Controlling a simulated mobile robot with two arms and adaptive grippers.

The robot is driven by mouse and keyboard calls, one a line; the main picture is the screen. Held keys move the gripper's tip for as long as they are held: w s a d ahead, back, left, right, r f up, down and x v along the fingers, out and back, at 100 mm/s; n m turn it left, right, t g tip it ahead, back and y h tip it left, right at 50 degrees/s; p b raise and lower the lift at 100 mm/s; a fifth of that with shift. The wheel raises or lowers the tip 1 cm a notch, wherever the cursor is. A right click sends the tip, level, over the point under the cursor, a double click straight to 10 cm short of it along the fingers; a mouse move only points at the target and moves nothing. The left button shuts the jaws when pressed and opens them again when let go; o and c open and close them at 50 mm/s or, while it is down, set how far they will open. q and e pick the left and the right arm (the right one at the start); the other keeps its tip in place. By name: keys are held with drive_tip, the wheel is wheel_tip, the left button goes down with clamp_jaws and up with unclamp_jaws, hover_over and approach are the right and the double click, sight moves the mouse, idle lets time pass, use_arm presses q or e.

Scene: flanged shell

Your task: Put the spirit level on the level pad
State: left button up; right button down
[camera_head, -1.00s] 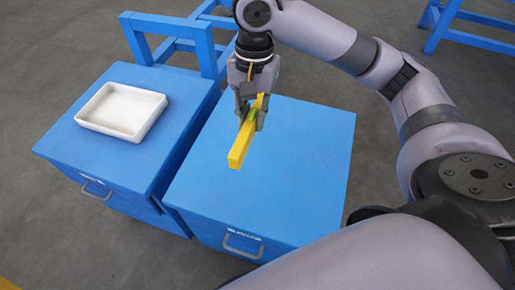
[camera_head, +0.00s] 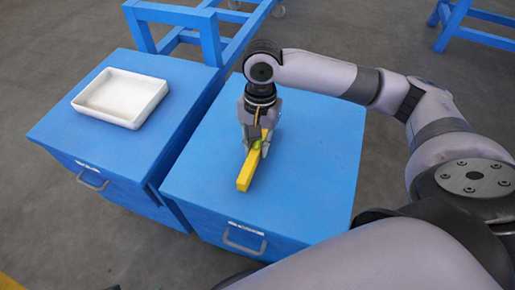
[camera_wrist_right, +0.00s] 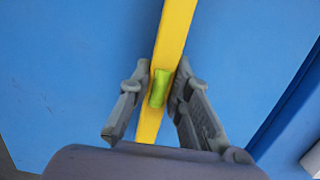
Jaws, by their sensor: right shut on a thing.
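The yellow spirit level (camera_head: 249,168) is a long bar with a green vial. It is at the middle of the right blue cabinet's top in the head view, and I cannot tell whether it touches the surface. My right gripper (camera_head: 256,143) points down and is shut on the bar near the vial, hiding part of it. In the right wrist view the level (camera_wrist_right: 174,35) runs between the two fingers (camera_wrist_right: 160,88), which close on both sides of the green vial. I cannot make out a distinct level pad. My left gripper is not in view.
The right blue cabinet (camera_head: 315,165) has a broad, clear top around the level. A white tray (camera_head: 120,118) sits on the left blue cabinet (camera_head: 75,137), across a narrow gap. Blue frames (camera_head: 185,16) stand behind on the grey floor.

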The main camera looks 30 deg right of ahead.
drive_tip(key=shift+f, duration=0.45)
drive_tip(key=shift+f, duration=0.1)
drive_tip(key=c, duration=1.5)
unclamp_jaws()
